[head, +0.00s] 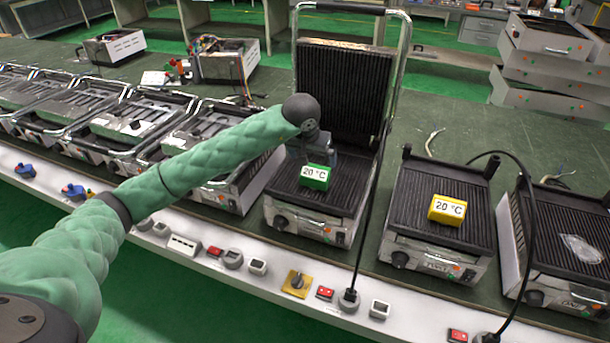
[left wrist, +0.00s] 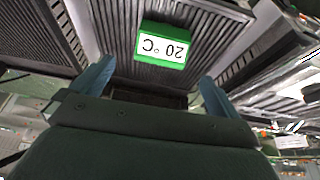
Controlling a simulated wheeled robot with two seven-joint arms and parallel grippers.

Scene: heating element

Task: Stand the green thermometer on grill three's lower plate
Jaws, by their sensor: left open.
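The green thermometer (head: 315,177) stands on the ribbed lower plate (head: 343,192) of the grill with its lid raised, in the middle of the head view. Its label reads 20 °C. In the left wrist view the thermometer (left wrist: 163,45) lies ahead of my left gripper (left wrist: 155,85), with the label upside down. The two blue fingers are wide apart and apart from the thermometer, with nothing held between them. In the head view the left gripper (head: 312,150) is just behind the thermometer, partly hidden by my wrist. My right gripper is not in view.
The raised lid (head: 343,85) stands behind my left gripper. A yellow thermometer (head: 447,209) stands on the grill to the right. Several grills line the bench to the left. A black cable (head: 367,225) hangs at the grill's right side. Switches line the front edge.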

